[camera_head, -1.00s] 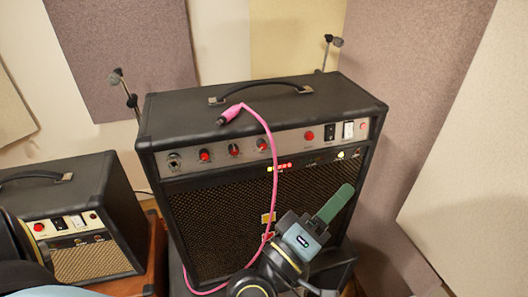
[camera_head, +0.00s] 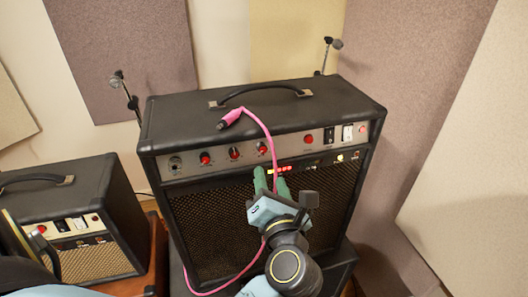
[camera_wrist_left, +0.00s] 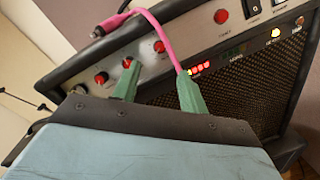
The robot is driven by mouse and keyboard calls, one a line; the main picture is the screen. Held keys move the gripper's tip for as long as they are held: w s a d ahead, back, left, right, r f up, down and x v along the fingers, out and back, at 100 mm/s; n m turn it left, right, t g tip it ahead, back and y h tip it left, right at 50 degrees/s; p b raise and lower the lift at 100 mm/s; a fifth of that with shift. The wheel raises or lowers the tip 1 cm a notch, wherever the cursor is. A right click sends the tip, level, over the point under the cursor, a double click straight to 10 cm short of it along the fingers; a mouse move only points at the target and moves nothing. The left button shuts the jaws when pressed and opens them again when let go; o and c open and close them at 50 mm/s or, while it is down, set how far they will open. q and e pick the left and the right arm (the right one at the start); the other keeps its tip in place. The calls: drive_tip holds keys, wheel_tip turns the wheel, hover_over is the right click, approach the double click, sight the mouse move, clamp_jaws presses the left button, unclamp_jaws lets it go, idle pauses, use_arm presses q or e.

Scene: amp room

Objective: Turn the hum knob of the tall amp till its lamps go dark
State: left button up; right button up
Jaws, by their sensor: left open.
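The tall amp (camera_head: 262,215) stands in the middle of the head view, black with a silver control panel. Its red-capped knobs (camera_head: 234,152) also show in the wrist view (camera_wrist_left: 101,78); I cannot read which is the hum knob. A row of small lamps (camera_head: 284,169) glows red below the panel, also in the wrist view (camera_wrist_left: 200,69). My left gripper (camera_head: 270,176) is open and empty, its green fingers pointing at the amp front just below the knobs. In the wrist view the fingers (camera_wrist_left: 158,70) are apart, below the knob row. My right gripper is not in view.
A pink cable (camera_head: 269,131) lies over the amp top and hangs down its front, passing close to a left fingertip; I cannot tell if they touch. A smaller amp (camera_head: 75,215) stands at left. Acoustic panels (camera_head: 420,80) line the walls.

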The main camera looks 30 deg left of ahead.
sight(263, 150)
use_arm(q)
drive_tip(key=p+x, duration=0.1)
drive_tip(key=x, duration=0.8)
drive_tip(key=shift+a+p, duration=0.15)
drive_tip(key=shift+p, duration=0.15)
clamp_jaws()
drive_tip(key=m+p, duration=0.1)
drive_tip(key=p, duration=0.1)
drive_tip(key=m+p, duration=0.2)
drive_tip(key=p, duration=0.1)
drive_tip(key=shift+r+h+p, duration=0.3)
drive_tip(key=shift+m+p, duration=0.3)
drive_tip(key=shift+m, duration=0.2)
drive_tip(key=shift+f+m+h, duration=0.2)
drive_tip(key=shift+m+h, duration=0.1)
drive_tip(key=shift+m, duration=0.3)
